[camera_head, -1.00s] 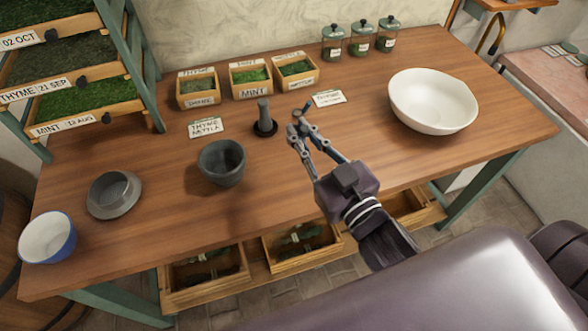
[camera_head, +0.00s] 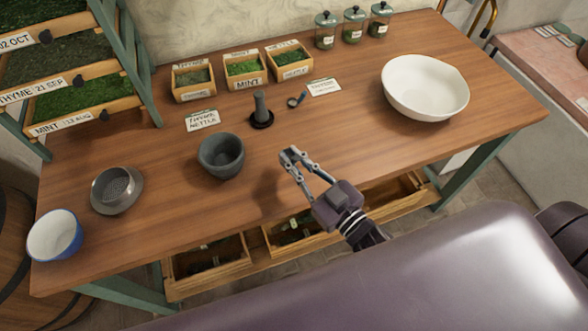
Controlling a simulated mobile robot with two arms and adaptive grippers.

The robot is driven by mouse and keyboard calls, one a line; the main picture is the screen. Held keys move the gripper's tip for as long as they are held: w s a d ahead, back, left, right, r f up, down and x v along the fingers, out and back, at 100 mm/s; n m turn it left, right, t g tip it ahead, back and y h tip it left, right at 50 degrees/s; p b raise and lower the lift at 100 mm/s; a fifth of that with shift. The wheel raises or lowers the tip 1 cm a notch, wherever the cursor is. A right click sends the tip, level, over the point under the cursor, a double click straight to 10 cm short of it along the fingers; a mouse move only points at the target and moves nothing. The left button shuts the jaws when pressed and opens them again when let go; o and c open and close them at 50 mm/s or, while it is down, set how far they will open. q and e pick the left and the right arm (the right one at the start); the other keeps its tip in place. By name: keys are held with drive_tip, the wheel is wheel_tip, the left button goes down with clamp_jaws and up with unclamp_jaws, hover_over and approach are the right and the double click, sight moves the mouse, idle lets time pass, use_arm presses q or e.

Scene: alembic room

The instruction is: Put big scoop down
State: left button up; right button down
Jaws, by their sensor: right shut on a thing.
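A small scoop (camera_head: 297,99) with a dark round end lies on the wooden table (camera_head: 330,145), between the pestle and a label card. I cannot tell from its size whether it is the big scoop. My right gripper (camera_head: 291,155) is over the front half of the table, clearly apart from that scoop. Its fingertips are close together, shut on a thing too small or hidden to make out. My left gripper is not in view.
A grey mortar (camera_head: 221,156) stands left of the gripper; a pestle (camera_head: 261,112) stands behind it. A white bowl (camera_head: 426,87) is at right, a strainer (camera_head: 117,190) and blue bowl (camera_head: 54,236) at left. Herb boxes (camera_head: 243,69) line the back. Table around the gripper is clear.

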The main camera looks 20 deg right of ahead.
wheel_tip(320, 180, down, 4)
drive_tip(key=shift+r, duration=0.1)
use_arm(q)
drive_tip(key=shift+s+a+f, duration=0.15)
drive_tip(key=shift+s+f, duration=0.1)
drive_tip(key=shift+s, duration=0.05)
use_arm(e)
drive_tip(key=shift+f, duration=0.4)
drive_tip(key=shift+f, duration=0.2)
drive_tip(key=c, duration=2)
unclamp_jaws()
